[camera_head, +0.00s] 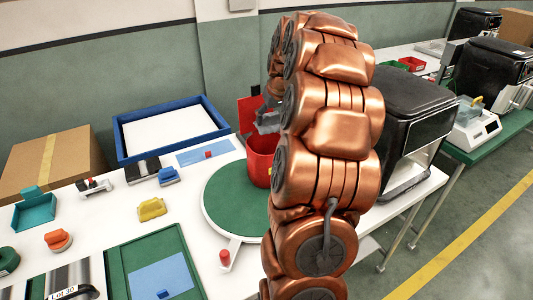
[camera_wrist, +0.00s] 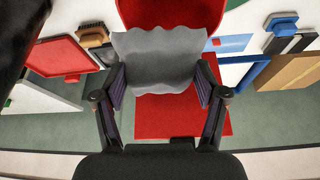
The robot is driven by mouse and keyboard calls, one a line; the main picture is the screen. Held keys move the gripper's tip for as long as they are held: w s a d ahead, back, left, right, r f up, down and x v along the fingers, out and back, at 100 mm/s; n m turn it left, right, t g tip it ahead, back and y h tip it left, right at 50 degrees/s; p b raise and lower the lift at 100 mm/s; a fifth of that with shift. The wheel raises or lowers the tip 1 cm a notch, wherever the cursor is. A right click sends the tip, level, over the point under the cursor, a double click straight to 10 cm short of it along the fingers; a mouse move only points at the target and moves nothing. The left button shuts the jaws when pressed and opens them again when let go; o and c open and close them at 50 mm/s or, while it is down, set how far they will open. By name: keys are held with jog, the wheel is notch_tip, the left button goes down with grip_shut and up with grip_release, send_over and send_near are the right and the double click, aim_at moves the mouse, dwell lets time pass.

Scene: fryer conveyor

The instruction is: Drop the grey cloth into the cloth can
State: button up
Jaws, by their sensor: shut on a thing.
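The grey cloth (camera_wrist: 158,62) is held between the two fingers of my gripper (camera_wrist: 161,82) in the wrist view, and its wavy edge spreads over a red surface. The red cloth can (camera_head: 261,160) stands on the round green platform in the head view, partly hidden behind my arm. Its red lid (camera_head: 249,110) stands up behind it, and the can (camera_wrist: 170,12) also shows at the top of the wrist view. A grey piece of the cloth (camera_head: 267,124) shows just above the can's rim. My arm hides most of the gripper in the head view.
A round green platform (camera_head: 228,205) sits on the white table. A blue-edged tray (camera_head: 170,130), a cardboard box (camera_head: 50,165), a yellow brush (camera_head: 152,209) and a green tray (camera_head: 150,265) are to its left. A black machine (camera_head: 405,115) stands to the right of my arm.

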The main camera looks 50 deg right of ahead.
jog(key=o, duration=1.3)
jog(key=shift+c, duration=0.2)
jog(key=shift+r, duration=0.15)
jog(key=v, duration=1.1)
jog(key=shift+r, duration=0.4)
jog(key=shift+s+a, duration=0.1)
jog(key=shift+s, duration=0.05)
jog(key=s+a+f+n+g+y, duration=0.1)
jog(key=s+a+f+n, duration=0.15)
jog(key=a, duration=0.95)
jog(key=s+a+f+n+g+y, duration=0.1)
jog(key=a+f, duration=0.2)
jog(key=a, duration=1)
jog(key=s+a+f+g, duration=0.1)
jog(key=s+a+f, duration=0.2)
jog(key=s, duration=0.4)
jog(key=s+a+f+n+g, duration=0.1)
jog(key=s+a+f, duration=0.2)
jog(key=s+a, duration=0.2)
jog(key=s+a+f+g, duration=0.2)
jog(key=s+a+f, duration=0.2)
jog(key=s, duration=0.5)
jog(key=shift+a, duration=0.6)
